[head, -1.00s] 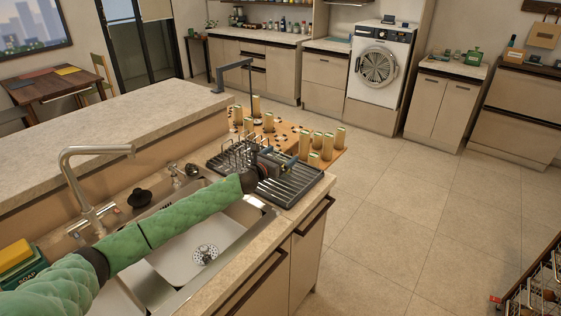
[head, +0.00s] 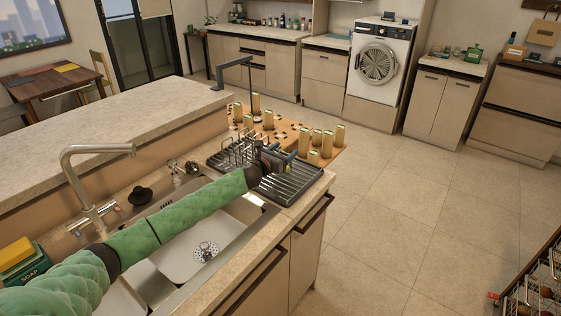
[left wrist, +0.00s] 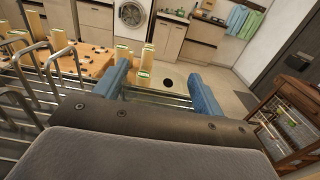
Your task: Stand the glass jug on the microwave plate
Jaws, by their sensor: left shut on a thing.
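My left gripper (head: 282,160) is over the dish rack (head: 298,186) beside the sink. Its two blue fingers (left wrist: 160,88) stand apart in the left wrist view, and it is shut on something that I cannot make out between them. I cannot pick out the glass jug or the microwave plate for certain in either view. My arm and the gripper body hide part of the rack. My right gripper is not in view.
Wire prongs (left wrist: 40,75) of the rack rise close to the gripper's left. A tap (head: 85,165) and sink basin (head: 190,255) are to the left. The floor (head: 420,220) at right is open.

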